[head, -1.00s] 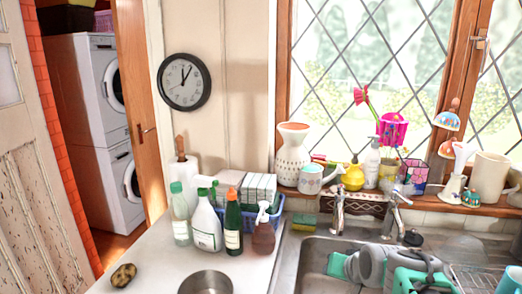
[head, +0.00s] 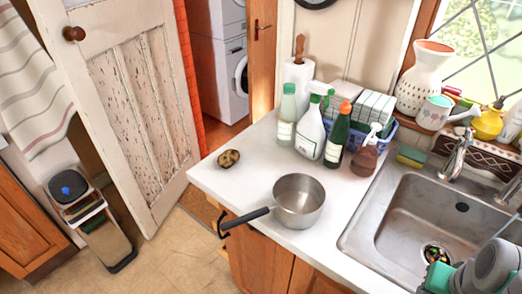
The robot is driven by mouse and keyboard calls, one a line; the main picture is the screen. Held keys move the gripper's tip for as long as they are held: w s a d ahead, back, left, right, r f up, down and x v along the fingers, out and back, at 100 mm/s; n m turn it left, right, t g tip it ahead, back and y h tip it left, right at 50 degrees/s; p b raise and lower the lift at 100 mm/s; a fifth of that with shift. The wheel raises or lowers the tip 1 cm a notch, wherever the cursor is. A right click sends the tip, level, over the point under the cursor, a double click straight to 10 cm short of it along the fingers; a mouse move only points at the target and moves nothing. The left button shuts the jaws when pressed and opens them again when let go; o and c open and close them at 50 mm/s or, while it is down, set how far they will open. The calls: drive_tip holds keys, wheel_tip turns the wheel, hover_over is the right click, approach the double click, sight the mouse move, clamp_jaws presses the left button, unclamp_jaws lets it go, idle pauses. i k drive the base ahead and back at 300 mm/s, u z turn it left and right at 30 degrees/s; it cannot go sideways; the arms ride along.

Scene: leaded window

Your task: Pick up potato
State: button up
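The potato (head: 229,158) is brown with dark patches. It lies by itself on the white countertop (head: 235,190), near its left corner, with nothing touching it. Grey and teal parts that look like my arm show at the bottom right over the sink, well to the right of the potato. I cannot make out the gripper fingers in this view.
A steel saucepan (head: 299,198) stands right of the potato, its black handle (head: 245,217) jutting past the counter's front edge. Spray and squeeze bottles (head: 310,134) stand behind. The sink (head: 405,215) is right. Open floor (head: 175,255) lies in front, with a bin (head: 98,225) at left.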

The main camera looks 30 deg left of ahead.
sight(229, 158)
drive_tip(key=z, duration=0.45)
drive_tip(key=k, duration=1.25)
drive_tip(key=u, duration=2.5)
drive_tip(key=i, duration=1)
drive_tip(key=u, duration=0.05)
